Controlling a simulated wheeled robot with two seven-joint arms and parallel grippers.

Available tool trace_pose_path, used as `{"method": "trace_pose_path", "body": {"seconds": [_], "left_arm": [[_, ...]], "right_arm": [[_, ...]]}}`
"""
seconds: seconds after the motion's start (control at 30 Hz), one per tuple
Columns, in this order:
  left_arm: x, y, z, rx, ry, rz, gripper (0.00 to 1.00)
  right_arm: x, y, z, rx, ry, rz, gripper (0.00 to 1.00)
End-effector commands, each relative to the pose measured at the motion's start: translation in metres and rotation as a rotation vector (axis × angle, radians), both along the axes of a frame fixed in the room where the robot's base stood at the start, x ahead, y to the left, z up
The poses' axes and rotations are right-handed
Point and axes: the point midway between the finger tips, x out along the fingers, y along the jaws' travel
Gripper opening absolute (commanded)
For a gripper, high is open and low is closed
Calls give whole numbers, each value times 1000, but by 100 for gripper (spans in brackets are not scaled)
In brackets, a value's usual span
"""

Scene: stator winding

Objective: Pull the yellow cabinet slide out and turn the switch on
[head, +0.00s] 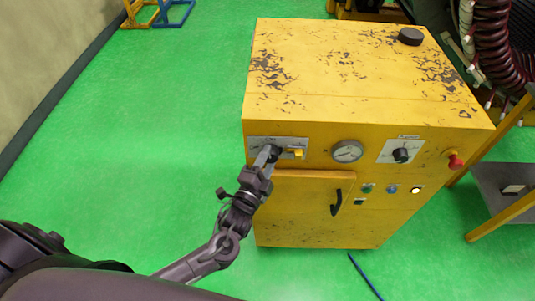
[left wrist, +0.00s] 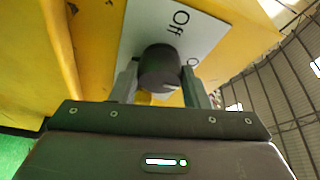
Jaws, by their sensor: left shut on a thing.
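The worn yellow cabinet (head: 340,100) stands upright on the green floor. On the left of its front is a pale switch plate (head: 298,141) with a small yellow slide (head: 296,153) to the right of my gripper. My left gripper (head: 269,153) is at the left part of this plate. In the left wrist view, its fingers (left wrist: 160,85) are on both sides of the round black switch knob (left wrist: 160,65) and shut on it. The word "Off" shows on the plate (left wrist: 180,30) beyond the knob. My right gripper is not in view.
The cabinet front also has a gauge (head: 347,151), another black knob (head: 401,155), a red button (head: 455,161) and a black door handle (head: 336,203). A yellow-legged stand (head: 500,218) is at the right.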

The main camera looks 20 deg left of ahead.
Motion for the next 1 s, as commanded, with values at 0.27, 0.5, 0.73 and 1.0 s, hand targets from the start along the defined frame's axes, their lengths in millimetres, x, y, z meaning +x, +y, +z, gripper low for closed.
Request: {"method": "trace_pose_path", "body": {"seconds": [0.27,0.5,0.73,1.0], "left_arm": [[0,0,0,53,17,0,19],[0,0,-1,58,18,0,19],[0,0,-1,58,18,0,49],[0,0,0,56,17,0,63]], "right_arm": [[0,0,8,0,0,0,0],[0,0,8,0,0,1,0],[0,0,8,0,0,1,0],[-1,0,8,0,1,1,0]]}}
